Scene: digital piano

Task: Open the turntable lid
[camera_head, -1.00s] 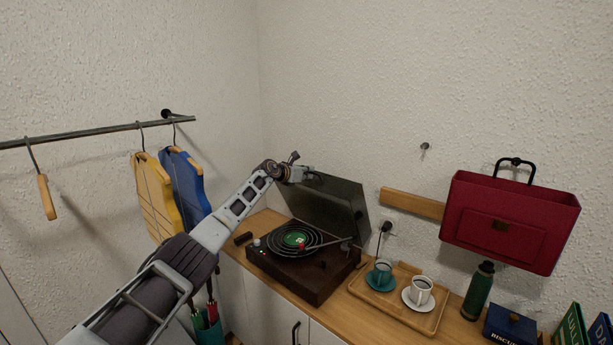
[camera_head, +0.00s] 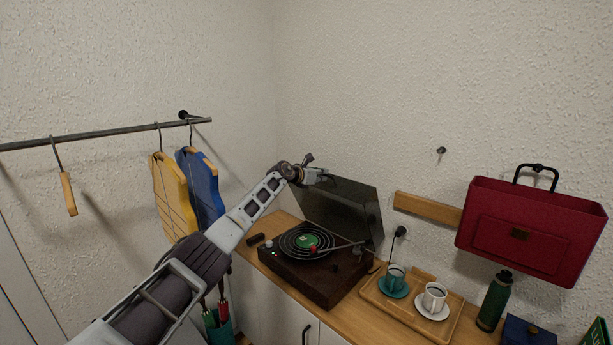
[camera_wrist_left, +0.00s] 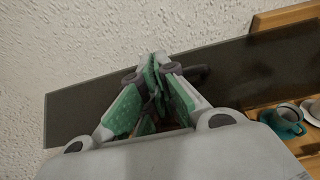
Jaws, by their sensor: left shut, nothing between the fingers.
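The turntable (camera_head: 303,275) is a dark brown box on the wooden counter, with a black record and green label on its platter. Its smoky see-through lid (camera_head: 345,213) stands raised at the back, tilted steeply up. My left gripper (camera_head: 325,176) is at the lid's upper left edge. In the left wrist view the green-padded fingers of my left gripper (camera_wrist_left: 155,70) are shut with nothing between them, in front of the dark lid (camera_wrist_left: 238,75). I cannot tell whether they touch it. My right gripper is not in view.
A wooden tray (camera_head: 408,306) with a teal cup (camera_head: 396,277) and a white cup (camera_head: 434,296) stands right of the turntable. A green bottle (camera_head: 495,301) is farther right. A red bag (camera_head: 531,232) hangs on the wall. Clothes rail (camera_head: 100,133) at left.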

